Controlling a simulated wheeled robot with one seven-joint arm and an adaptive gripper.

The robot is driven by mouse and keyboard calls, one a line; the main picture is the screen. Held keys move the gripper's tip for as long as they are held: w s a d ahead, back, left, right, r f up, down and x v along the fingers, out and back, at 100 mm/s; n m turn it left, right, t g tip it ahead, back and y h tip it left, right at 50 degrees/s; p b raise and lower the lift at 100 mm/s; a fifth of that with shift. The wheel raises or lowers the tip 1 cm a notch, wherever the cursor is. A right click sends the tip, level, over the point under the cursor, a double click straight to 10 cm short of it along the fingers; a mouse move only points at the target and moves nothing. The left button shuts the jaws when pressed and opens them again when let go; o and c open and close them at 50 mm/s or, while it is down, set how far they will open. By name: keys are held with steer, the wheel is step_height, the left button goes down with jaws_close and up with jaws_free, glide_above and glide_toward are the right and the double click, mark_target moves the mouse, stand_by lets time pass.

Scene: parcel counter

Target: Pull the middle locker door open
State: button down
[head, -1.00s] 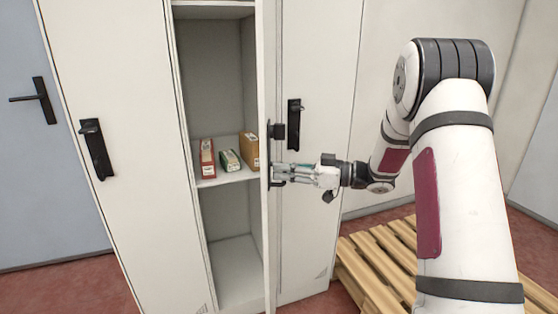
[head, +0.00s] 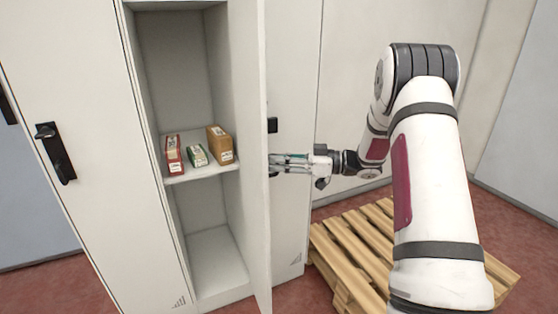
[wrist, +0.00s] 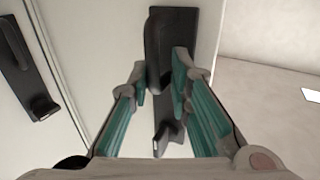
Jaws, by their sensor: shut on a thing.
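The middle locker door (head: 248,120) stands swung wide open, seen nearly edge-on in the head view. Behind it the middle locker's inside shows, with a shelf (head: 190,175). My gripper (head: 274,164) is at the outer face of the door, on its right side. In the wrist view the two teal fingers (wrist: 160,88) are on either side of the black door handle (wrist: 158,50), shut on it. In the head view the handle is mostly hidden behind the door edge and the fingers.
On the shelf lie a red box (head: 174,160), a green box (head: 197,156) and a brown box (head: 219,145). The left locker door (head: 75,220) is shut. A wooden pallet (head: 350,250) lies on the floor at right, below my arm.

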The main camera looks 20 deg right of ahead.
steer(key=shift+w+r, duration=0.4)
steer(key=shift+w, duration=0.1)
steer(key=c, duration=1.7)
jaws_free()
steer(key=shift+w+f, duration=0.1)
steer(key=shift+d, duration=0.15)
steer(key=v, duration=1.2)
steer(key=shift+s+f, duration=0.15)
steer(key=shift+s, duration=0.05)
